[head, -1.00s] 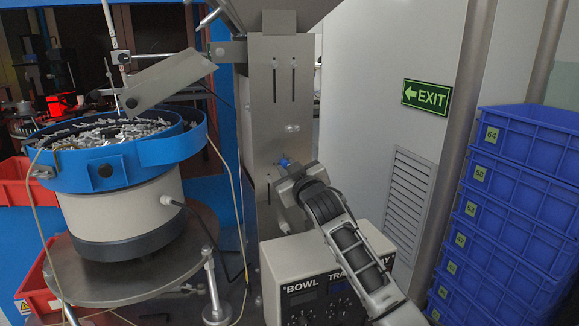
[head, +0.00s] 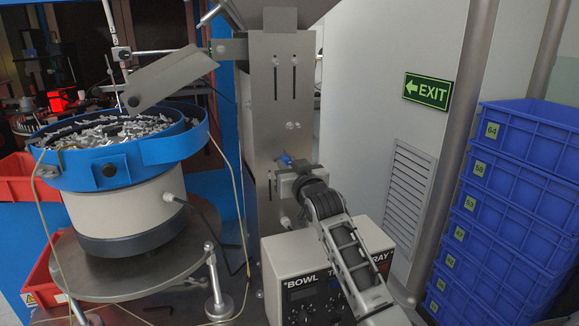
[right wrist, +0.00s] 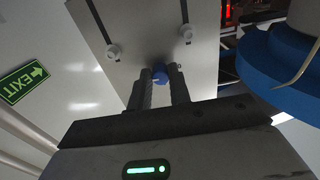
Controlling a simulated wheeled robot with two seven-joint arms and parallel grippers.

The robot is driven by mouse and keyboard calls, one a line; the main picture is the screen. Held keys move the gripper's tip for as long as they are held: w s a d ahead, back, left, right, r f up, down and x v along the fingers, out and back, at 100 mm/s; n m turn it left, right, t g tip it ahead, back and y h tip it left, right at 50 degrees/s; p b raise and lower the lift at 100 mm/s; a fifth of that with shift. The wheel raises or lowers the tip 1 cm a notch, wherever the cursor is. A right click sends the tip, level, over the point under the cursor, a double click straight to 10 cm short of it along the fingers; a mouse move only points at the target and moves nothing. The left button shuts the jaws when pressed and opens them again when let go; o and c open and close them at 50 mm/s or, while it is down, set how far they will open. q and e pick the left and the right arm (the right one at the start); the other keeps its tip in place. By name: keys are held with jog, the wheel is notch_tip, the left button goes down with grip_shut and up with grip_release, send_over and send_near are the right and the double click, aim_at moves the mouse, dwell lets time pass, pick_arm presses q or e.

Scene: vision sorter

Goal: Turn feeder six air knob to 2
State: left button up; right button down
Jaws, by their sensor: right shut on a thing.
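The blue air knob (head: 284,160) sits on the front of the grey metal column (head: 280,110) in the head view. In the right wrist view the same blue knob (right wrist: 160,74) shows between the fingertips of my right gripper (right wrist: 161,78). My right gripper (head: 289,166) is shut on the knob, its arm coming up from the lower right. The fingers hide part of the knob, and I cannot read its setting. My left gripper is not in view.
A control box (head: 300,265) marked BOWL and TRAY stands just below my right arm. The blue-rimmed bowl feeder (head: 110,172), full of small parts, is at left. Stacked blue crates (head: 515,175) stand at right. A white wall with an exit sign (head: 428,91) is behind.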

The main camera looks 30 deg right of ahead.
jog(key=c, duration=1.3)
grip_release()
pick_arm(q)
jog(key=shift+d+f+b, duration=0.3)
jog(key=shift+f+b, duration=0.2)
jog(key=shift+b, duration=0.65)
pick_arm(e)
jog(key=v, duration=1.6)
